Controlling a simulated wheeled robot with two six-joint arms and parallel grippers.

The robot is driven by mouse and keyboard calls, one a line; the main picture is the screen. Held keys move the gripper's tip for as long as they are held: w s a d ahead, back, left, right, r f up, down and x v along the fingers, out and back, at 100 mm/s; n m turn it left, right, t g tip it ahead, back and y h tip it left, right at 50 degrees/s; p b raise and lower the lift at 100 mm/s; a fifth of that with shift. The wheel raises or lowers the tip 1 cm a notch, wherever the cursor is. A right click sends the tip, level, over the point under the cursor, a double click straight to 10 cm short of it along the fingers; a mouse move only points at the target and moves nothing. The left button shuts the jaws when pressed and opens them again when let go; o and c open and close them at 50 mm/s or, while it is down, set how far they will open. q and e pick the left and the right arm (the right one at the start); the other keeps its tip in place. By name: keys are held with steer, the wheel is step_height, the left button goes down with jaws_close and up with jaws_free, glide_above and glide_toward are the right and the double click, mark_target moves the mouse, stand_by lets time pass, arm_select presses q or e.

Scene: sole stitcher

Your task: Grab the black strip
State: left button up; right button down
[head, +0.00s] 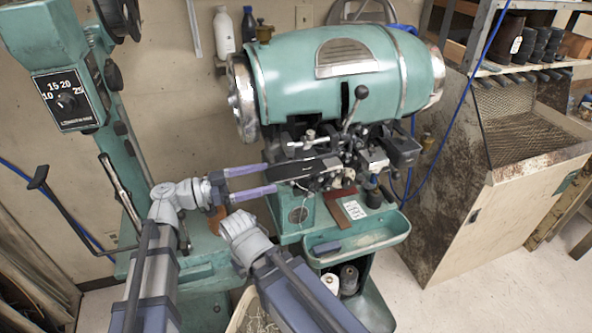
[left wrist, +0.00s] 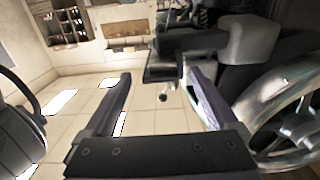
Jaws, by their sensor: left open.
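A dark, elongated bar (head: 304,168), which looks like the black strip, sits at the front of the green stitching machine (head: 350,75), just right of my left fingertips. My left gripper (head: 271,178) is open, its two purple fingers pointing right toward the bar with a gap between them. In the left wrist view, the open fingers (left wrist: 158,78) frame a dark machine part (left wrist: 165,66) ahead. I cannot tell if it is the same bar. Nothing shows as held. Part of another arm of mine shows at lower centre, but no right gripper fingers are visible.
A lever with a black knob (head: 361,92) rises above the working head. A green tray (head: 362,240) juts out below. A spoked handwheel (left wrist: 290,120) stands close to the right finger in the left wrist view. A worn metal bin (head: 490,190) stands at right.

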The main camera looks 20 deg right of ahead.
arm_select(q)
steer(key=c, duration=1.4)
steer(key=shift+c, duration=0.2)
steer(key=shift+r, duration=0.1)
